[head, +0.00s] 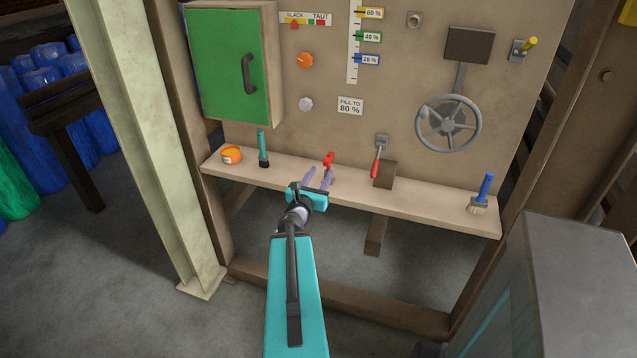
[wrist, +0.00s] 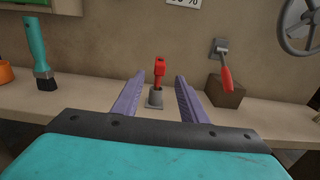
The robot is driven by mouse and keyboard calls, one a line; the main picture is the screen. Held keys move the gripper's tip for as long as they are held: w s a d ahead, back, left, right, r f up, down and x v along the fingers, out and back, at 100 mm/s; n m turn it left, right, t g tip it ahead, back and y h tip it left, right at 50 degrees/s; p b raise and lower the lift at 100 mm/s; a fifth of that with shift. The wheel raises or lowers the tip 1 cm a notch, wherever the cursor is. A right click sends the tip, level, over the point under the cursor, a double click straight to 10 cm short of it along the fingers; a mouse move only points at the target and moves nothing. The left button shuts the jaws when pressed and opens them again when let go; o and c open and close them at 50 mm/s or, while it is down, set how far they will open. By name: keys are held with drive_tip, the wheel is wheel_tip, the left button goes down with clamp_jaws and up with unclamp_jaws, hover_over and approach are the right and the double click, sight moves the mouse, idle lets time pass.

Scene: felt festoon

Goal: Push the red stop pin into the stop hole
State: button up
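The red stop pin (head: 328,159) stands upright above the shelf. In the wrist view the red pin (wrist: 159,70) sits in a small grey holder (wrist: 155,100). My gripper (head: 317,174) is open and empty, with its two purple fingers pointing toward the panel. In the wrist view the pin shows between the fingertips, apart from both; I cannot tell whether it is between them in depth. A round grey fitting (head: 414,19) is on the panel at the top; I cannot tell whether it is the stop hole.
On the shelf (head: 430,207) are an orange tape roll (head: 231,154), a teal brush (head: 263,149), and a blue brush (head: 482,194). A red-handled lever (head: 377,160) and brown block (head: 385,174) are right of the pin. A handwheel (head: 449,124) and green cabinet (head: 228,66) are on the panel.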

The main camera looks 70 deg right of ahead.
sight(329, 159)
drive_tip(key=shift+d+f+b, duration=0.15)
drive_tip(key=shift+d+b, duration=0.65)
drive_tip(key=shift+b, duration=0.3)
drive_tip(key=shift+w+d+r+p, duration=0.1)
drive_tip(key=shift+d+r+p, duration=0.15)
drive_tip(key=shift+d, duration=0.5)
drive_tip(key=shift+w+d+f+p, duration=0.1)
drive_tip(key=shift+d+p, duration=0.35)
drive_tip(key=shift+d, duration=1.25)
drive_tip(key=shift+w+d+p, duration=0.1)
drive_tip(key=shift+d+p, duration=0.3)
drive_tip(key=shift+d, duration=1.3)
clamp_jaws()
